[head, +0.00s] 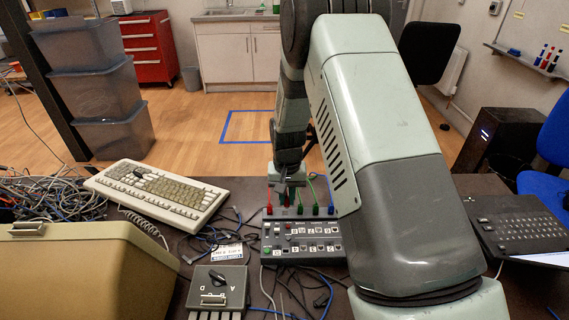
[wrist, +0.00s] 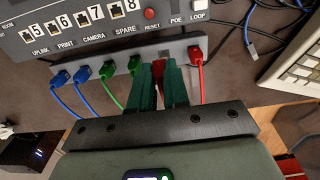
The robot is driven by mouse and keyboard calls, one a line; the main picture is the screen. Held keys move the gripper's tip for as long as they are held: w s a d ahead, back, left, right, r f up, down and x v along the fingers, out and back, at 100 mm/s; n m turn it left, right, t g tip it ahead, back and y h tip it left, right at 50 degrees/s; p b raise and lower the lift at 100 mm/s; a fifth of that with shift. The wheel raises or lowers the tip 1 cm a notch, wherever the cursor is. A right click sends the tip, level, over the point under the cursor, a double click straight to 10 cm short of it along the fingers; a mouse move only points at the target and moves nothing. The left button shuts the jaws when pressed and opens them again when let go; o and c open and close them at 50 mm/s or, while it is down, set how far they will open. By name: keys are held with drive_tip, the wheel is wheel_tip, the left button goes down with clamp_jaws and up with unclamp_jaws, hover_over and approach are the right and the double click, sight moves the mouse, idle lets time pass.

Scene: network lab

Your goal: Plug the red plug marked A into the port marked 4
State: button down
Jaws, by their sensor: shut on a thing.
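My gripper (wrist: 160,85) has its two green fingers shut on a red plug (wrist: 158,70), which still appears to sit at the grey plug rail (wrist: 178,50). A second red plug (wrist: 196,54) stands in the rail to the right of my fingers, with its own red cable. I cannot read a letter on either red plug. In the head view my gripper (head: 289,184) points down over the rail, behind the grey port box (head: 300,257). The wrist view shows the box's ports 5 to 8; port 4 is out of that view, and the head view is too small to read it.
Green plugs (wrist: 107,70) and blue plugs (wrist: 60,79) fill the rail to the left of my fingers. A keyboard (head: 160,190), loose cables (head: 55,195) and a grey switch box (head: 217,288) lie left of the port box. My arm hides the table right of it.

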drive_tip(key=s+d+r, duration=0.2)
drive_tip(key=s, duration=0.4)
drive_tip(key=s+d+r, duration=0.2)
drive_tip(key=s, duration=0.4)
hover_over(303, 250)
drive_tip(key=shift+f, duration=2.6)
drive_tip(key=c, duration=1.6)
unclamp_jaws()
clamp_jaws()
drive_tip(key=shift+f, duration=0.9)
